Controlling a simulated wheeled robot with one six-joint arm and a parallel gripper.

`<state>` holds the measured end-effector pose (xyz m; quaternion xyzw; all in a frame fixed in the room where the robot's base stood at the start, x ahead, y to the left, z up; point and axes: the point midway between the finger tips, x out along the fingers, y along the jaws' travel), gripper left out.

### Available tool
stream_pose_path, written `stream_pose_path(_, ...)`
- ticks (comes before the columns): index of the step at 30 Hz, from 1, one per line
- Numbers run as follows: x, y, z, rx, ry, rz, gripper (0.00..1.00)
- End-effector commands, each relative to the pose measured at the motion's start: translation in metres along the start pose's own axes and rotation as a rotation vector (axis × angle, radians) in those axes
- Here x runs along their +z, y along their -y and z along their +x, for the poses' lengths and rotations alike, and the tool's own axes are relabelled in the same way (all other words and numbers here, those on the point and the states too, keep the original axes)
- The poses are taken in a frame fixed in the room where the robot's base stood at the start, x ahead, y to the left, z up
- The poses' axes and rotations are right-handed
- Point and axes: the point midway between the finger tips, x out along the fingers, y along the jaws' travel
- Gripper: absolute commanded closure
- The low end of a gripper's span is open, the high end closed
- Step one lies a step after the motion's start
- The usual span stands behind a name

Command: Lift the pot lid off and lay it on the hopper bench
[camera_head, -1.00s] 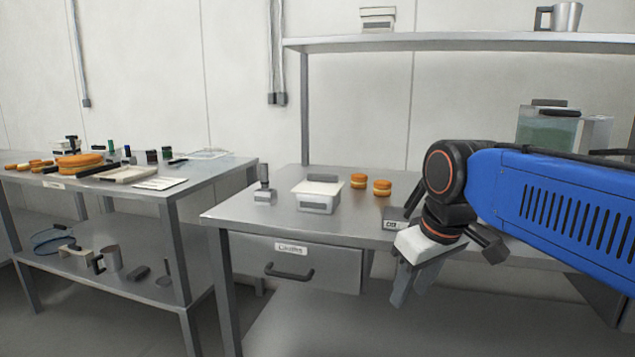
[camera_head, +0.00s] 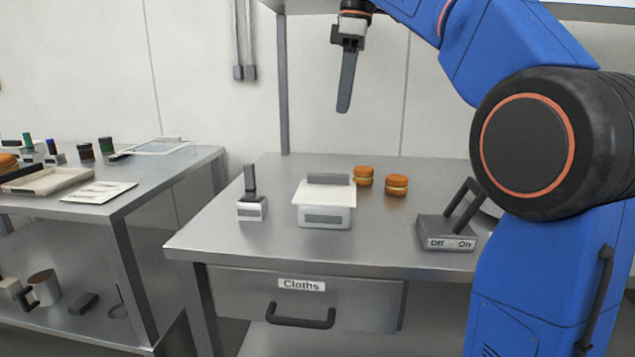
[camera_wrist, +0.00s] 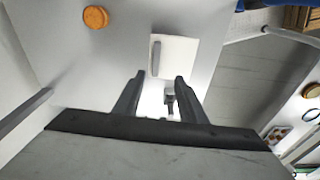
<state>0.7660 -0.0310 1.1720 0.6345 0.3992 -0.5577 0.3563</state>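A pale tub (camera_head: 325,217) stands on the steel bench (camera_head: 230,245). Its white lid (camera_head: 312,193) is on it, with a grey bar handle (camera_head: 328,179) on top; I take this as the pot lid. In the wrist view the lid (camera_wrist: 178,58) and handle (camera_wrist: 156,58) lie just beyond the fingertips. My gripper (camera_head: 344,108) is raised above the bench, fingers pointing down, well clear of the lid. The wrist view shows my gripper (camera_wrist: 156,82) open, its two fingers apart with nothing held. No hopper is clearly visible now.
A small upright-handled tool (camera_head: 252,208) stands left of the tub. Two filled rounds (camera_head: 363,176) (camera_head: 397,185) sit to its right, then an Off/On lever box (camera_head: 447,235). A Cloths drawer (camera_head: 300,300) is below. Another bench (camera_head: 150,185) stands left, across a gap.

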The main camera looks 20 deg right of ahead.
Motion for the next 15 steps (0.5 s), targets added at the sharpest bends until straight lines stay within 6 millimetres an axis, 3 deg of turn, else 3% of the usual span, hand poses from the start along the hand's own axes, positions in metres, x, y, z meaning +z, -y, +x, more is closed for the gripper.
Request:
stream_pose_path(7, -0.005, -0.006, -0.003, -0.015, 0.004, -0.050, 0.62)
stream_pose_path(15, -0.005, -0.004, 0.038, -0.016, 0.005, -0.049, 0.62)
